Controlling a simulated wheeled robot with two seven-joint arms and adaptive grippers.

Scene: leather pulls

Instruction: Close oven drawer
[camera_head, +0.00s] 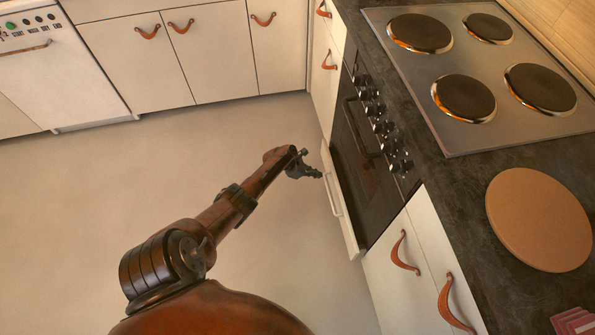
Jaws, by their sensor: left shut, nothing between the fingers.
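The oven (362,150) is set in the counter row on the right, with a dark glass door and a column of knobs. Below it, the white oven drawer (341,203) stands out a little from the cabinet front and carries a pale bar handle (332,194). My left gripper (319,175) is shut and empty. Its fingertips are close to the drawer's front near the far end of the handle; I cannot tell whether they touch. My right gripper is not in view.
A dark countertop with a four-plate hob (475,141) and a round wooden board (540,220) lies above the oven. White cabinets with leather pulls (400,253) flank it. A white dishwasher (55,75) stands at the far left. The pale floor (90,220) is clear.

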